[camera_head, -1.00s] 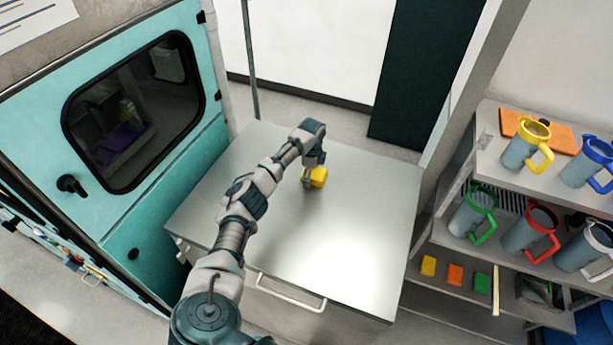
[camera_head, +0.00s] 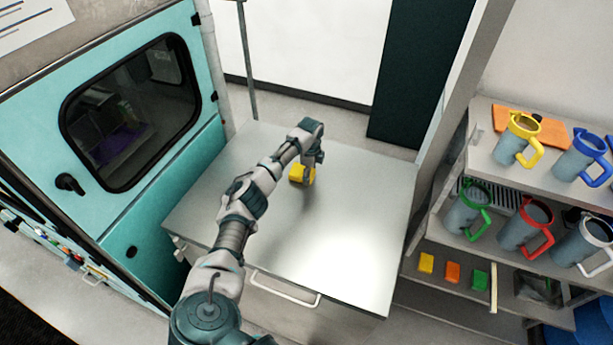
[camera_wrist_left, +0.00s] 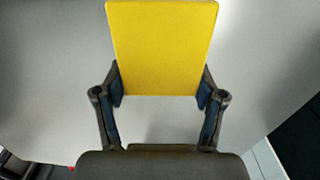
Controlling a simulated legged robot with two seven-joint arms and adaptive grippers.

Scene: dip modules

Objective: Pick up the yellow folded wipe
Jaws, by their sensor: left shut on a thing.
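The yellow folded wipe (camera_head: 297,173) is a small yellow block at the metal table's middle in the head view. In the left wrist view the wipe (camera_wrist_left: 162,48) is a large yellow rectangle between the fingers. My left gripper (camera_head: 308,174) points down at the wipe and partly covers its right side. In the wrist view both fingers of my left gripper (camera_wrist_left: 161,92) press on the wipe's two side edges near its lower end. I cannot tell whether the wipe touches the table. My right gripper is not in view.
The metal table (camera_head: 350,235) is otherwise bare. A teal cabinet with a dark window (camera_head: 130,110) stands at the left. At the right a shelf (camera_head: 455,240) holds several mugs with coloured handles, and yellow (camera_head: 426,263), orange (camera_head: 452,272) and green (camera_head: 480,281) blocks lie lower down.

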